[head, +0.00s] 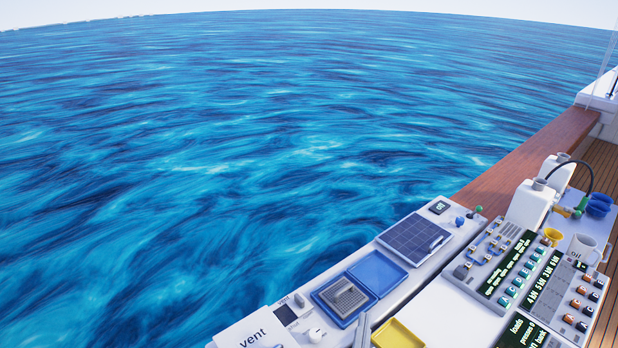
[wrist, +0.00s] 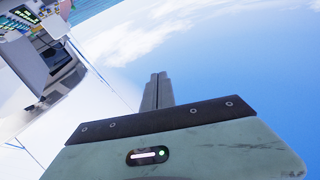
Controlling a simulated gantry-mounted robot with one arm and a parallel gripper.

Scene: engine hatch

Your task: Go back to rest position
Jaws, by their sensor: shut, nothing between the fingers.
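My gripper (wrist: 158,76) shows in the wrist view, its two grey fingers pressed together with nothing between them. The fingers point up in the picture against sky, clear of any object. The pale green gripper body with a dark band fills the bottom of that view. I cannot make out my gripper with certainty in the head view.
In the head view, a white console with a vent panel (head: 255,336), an open blue box (head: 343,298), a solar panel (head: 414,239) and a yellow tray (head: 398,335) lies at lower right. Control panels (head: 508,262), white bottles (head: 530,204) and a mug (head: 583,247) stand beyond. Open water fills the left.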

